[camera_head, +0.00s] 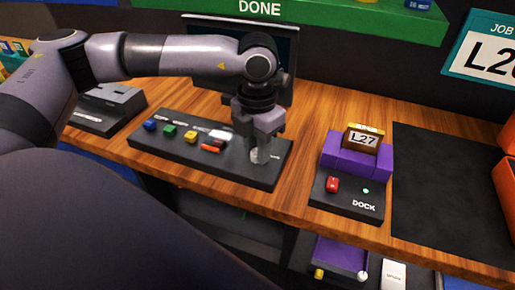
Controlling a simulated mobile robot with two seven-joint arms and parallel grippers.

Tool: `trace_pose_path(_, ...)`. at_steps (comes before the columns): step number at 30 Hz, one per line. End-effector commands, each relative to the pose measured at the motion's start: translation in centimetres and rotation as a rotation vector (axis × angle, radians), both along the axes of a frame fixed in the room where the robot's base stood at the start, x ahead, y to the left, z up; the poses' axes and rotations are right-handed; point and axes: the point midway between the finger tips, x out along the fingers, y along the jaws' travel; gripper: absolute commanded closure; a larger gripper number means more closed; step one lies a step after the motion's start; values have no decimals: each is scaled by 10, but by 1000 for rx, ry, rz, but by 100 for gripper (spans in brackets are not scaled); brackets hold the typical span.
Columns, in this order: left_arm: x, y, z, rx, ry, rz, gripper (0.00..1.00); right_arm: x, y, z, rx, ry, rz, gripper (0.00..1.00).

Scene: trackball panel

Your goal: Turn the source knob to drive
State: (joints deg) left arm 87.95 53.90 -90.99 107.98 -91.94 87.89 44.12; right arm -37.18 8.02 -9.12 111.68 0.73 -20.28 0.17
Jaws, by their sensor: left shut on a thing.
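The dark control panel (205,167) lies on the wooden bench in the middle of the view. It carries a blue button (150,125), a green button (169,131), a yellow button (190,137) and an orange piece (211,149). A pale grey knob (259,157) sits at the panel's right part. My left gripper (260,149) points down over it, with its fingers shut around the knob. The fingers hide part of the knob, and I cannot read its setting. My right gripper is not in view.
A dock (345,192) with a purple holder and an L27 block (362,138) stands right of the panel. A dark mat (450,190) lies farther right, beside orange bins (507,200). A monitor (285,50) stands behind my left arm. A grey device (112,98) sits at left.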

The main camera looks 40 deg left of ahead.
Motion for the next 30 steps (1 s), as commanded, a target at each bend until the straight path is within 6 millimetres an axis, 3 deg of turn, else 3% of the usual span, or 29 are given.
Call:
trace_pose_path(18,0,0,-3,-1,-3,-560,100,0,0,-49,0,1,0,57)
trace_pose_path(30,0,0,0,1,-3,-827,100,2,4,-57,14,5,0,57)
